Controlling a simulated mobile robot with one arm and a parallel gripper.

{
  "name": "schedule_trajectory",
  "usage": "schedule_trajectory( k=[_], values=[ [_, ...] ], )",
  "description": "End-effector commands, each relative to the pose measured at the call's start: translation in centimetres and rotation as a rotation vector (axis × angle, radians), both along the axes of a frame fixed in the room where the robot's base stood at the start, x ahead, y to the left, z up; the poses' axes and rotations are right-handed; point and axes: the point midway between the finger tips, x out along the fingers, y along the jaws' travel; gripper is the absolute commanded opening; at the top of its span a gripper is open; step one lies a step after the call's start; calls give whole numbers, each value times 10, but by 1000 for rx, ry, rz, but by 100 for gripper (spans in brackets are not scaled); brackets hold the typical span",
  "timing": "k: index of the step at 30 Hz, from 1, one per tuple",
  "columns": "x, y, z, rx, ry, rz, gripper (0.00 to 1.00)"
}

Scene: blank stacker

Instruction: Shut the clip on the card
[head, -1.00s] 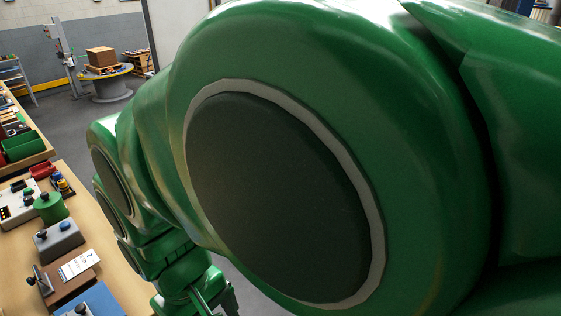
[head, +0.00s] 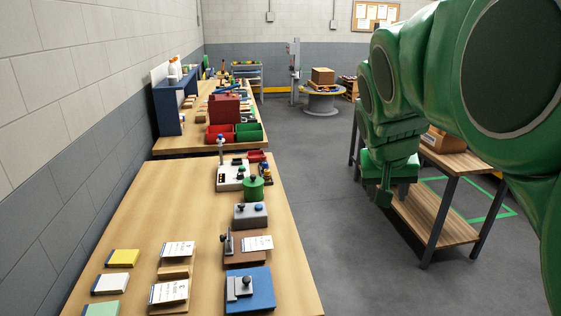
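A white printed card (head: 258,243) lies on a brown board (head: 246,257) near the right edge of the front table. A grey upright clip lever (head: 228,242) stands at the card's left side; it looks raised, and whether it touches the card is too small to tell. My green gripper (head: 385,193) hangs beyond the table's right edge, over the floor, well apart from the card and the clip. Its fingers are too small and dark to tell whether they are open, and I see nothing held in it.
More cards on brown stands (head: 174,272) are to the left. A low wooden bench (head: 446,162) stands right.

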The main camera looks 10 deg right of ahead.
Motion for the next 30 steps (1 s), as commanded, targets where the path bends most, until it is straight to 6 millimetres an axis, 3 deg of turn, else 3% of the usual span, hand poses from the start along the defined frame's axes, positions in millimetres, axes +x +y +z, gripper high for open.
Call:
schedule_trajectory(
  k=[1, 4, 14, 23, 30],
  values=[
    [11, -15, 16, -26, -28, -27, 50],
    [27, -26, 25, -43, -40, -91, 50],
    [84, -13, 28, 1, -69, -356, 50],
    [145, 22, 19, 32, -107, -580, 50],
    [193, 65, -3, 52, -136, -728, 50]
  ],
)
